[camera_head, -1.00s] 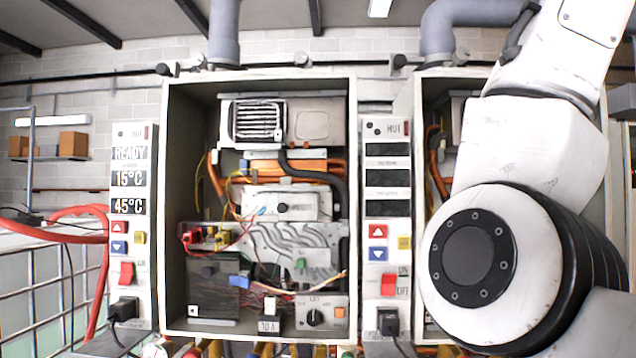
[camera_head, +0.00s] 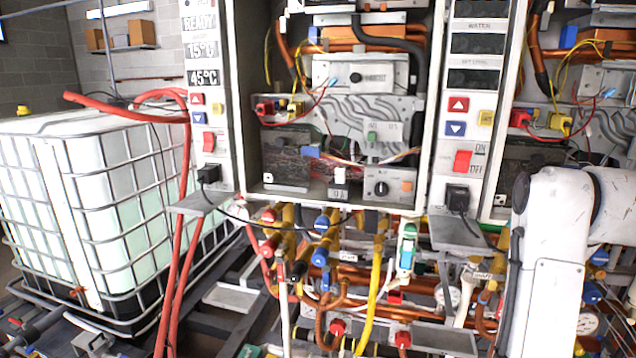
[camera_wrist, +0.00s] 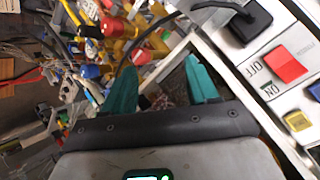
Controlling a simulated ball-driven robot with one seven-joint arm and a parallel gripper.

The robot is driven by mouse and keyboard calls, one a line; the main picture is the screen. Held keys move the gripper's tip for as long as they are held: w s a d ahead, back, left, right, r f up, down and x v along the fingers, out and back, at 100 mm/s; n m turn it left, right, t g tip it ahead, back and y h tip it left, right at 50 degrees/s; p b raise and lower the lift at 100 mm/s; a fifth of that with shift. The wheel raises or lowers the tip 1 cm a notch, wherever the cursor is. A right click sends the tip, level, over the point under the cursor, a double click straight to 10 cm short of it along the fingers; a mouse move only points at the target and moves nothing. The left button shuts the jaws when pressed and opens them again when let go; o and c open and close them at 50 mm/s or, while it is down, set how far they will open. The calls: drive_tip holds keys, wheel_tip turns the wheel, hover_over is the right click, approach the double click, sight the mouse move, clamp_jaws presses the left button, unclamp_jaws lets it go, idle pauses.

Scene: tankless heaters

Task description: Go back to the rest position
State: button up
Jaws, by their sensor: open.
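My gripper (camera_wrist: 158,88) shows in the wrist view with its two teal fingers apart and nothing between them. Beyond its fingertips are the lower edge of a heater cabinet and blurred pipes and valves. In the wrist view a heater control strip with a red ON/OFF switch (camera_wrist: 285,66) lies to the right of the fingers, apart from them. In the head view my white arm stands at the lower right, and the gripper itself is not clearly made out there.
An open heater cabinet (camera_head: 428,120) with wiring fills the upper middle. Control panels (camera_head: 462,95) flank it. Pipes and valves (camera_head: 322,250) crowd below. A caged white tank (camera_head: 110,190) stands at the left, with red hoses (camera_head: 183,250) beside it.

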drive_tip(key=s+a+f+n+g, duration=0.1)
drive_tip(key=s+f+n, duration=0.1)
drive_tip(key=s+f, duration=0.5)
drive_tip(key=s+a+f+n+g+y, duration=0.1)
drive_tip(key=s+f+n+g, duration=0.15)
drive_tip(key=f, duration=0.85)
drive_tip(key=s+a+f+n+g, duration=0.1)
drive_tip(key=s+f, duration=0.4)
drive_tip(key=f, duration=0.5)
drive_tip(key=s+a+f+n+g, duration=0.1)
drive_tip(key=s+f, duration=0.3)
drive_tip(key=s, duration=0.4)
drive_tip(key=s+a+f+n+g+y, duration=0.1)
drive_tip(key=s+a+f+n+g, duration=0.1)
drive_tip(key=s+f, duration=0.3)
drive_tip(key=s+a+f+n+g+y, duration=0.1)
drive_tip(key=s+f, duration=0.4)
drive_tip(key=s, duration=0.7)
drive_tip(key=shift+s+a+f+n+g, duration=0.15)
drive_tip(key=shift+a+n+g, duration=0.2)
drive_tip(key=shift+a+n, duration=0.35)
drive_tip(key=shift+a, duration=0.15)
